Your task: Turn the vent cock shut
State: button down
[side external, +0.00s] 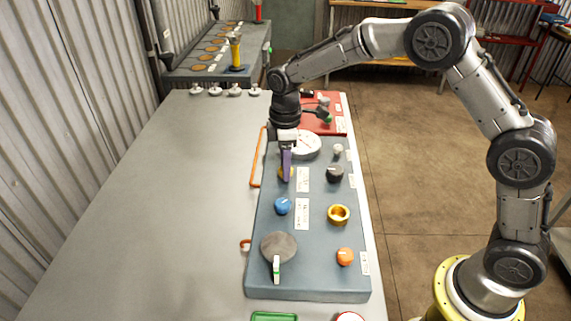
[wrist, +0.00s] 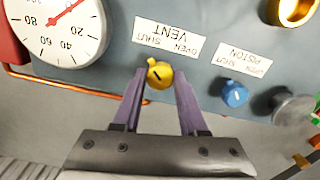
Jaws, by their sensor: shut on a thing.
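The vent cock is a small yellow knob (wrist: 159,75) with a dark slanted mark on its face and a small lug at its upper left in the wrist view. It sits on the blue-grey panel below the white VENT label (wrist: 170,39), which reads upside down there. My gripper (wrist: 160,77) has its two purple fingers on either side of the knob and is shut on it. In the side external view my gripper (side external: 287,174) points down at the panel (side external: 320,281), and its fingers hide most of the knob.
A dial gauge (wrist: 57,26) and copper pipe (wrist: 100,93) lie left of the knob in the wrist view. A blue PISTON knob (wrist: 235,94) is at right. A black knob (side external: 334,174) and brass ring (side external: 339,214) stand nearby. The bench's left side (side external: 170,220) is clear.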

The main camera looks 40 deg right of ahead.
jog(key=shift+r, duration=0.1)
jog(key=shift+c, duration=2.2)
grip_release()
notch_tip(320, 180, up, 14)
